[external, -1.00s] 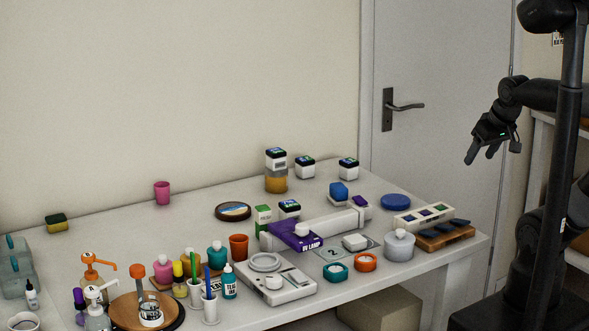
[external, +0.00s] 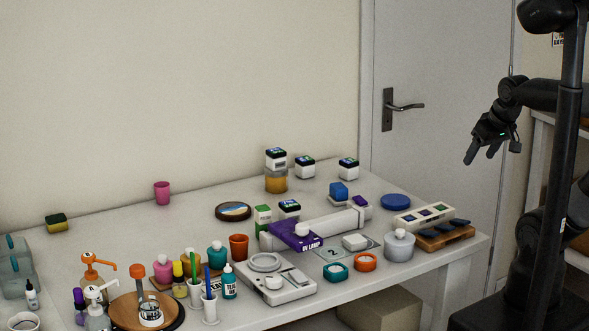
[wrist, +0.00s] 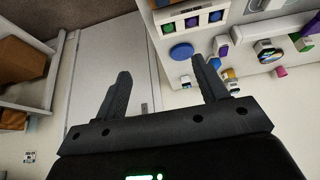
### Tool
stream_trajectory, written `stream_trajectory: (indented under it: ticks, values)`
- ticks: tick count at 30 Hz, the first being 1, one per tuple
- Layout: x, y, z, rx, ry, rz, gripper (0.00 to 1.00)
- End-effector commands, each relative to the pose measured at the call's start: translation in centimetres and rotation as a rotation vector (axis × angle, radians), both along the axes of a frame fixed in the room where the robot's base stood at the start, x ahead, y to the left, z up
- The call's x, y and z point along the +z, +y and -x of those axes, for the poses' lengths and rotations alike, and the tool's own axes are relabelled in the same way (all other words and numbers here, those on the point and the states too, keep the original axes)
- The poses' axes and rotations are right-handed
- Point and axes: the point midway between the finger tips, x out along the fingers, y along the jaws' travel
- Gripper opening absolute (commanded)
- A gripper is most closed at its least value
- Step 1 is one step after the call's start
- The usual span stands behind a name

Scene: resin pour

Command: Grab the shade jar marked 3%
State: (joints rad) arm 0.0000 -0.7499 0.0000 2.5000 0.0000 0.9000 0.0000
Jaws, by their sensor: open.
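Several small white jars with dark lids and blue-green tops stand on the table. One jar (external: 276,159) sits on top of an amber jar (external: 276,180). Two more, a middle jar (external: 305,168) and a right jar (external: 348,169), stand near the back edge. Another jar (external: 289,208) stands further forward behind the purple UV lamp. Their markings are too small to read, so I cannot tell which says 3%. My gripper (external: 478,157) is open and empty, in the air right of the table and well away from the jars. Its spread fingers also show in the wrist view (wrist: 160,70).
The UV lamp (external: 296,236), a long white roll (external: 335,226), a scale (external: 275,283) and a grey lidded pot (external: 399,246) crowd the front. A blue disc (external: 396,202) and a swatch strip (external: 424,217) lie at the right end. A door (external: 440,90) stands behind my gripper.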

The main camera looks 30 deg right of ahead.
Motion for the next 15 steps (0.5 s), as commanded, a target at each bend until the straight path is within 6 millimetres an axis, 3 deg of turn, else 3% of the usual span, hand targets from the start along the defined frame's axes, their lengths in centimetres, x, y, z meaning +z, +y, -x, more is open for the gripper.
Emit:
stream_trajectory:
  ticks: [8,11,15]
  values:
    - [0.3,0.0,-0.4,0.000,0.000,-0.001,0.66]
    - [1.0,0.1,-1.9,0.001,0.002,-0.002,0.66]
    - [2.7,0.5,-6.0,0.000,0.003,-0.006,0.66]
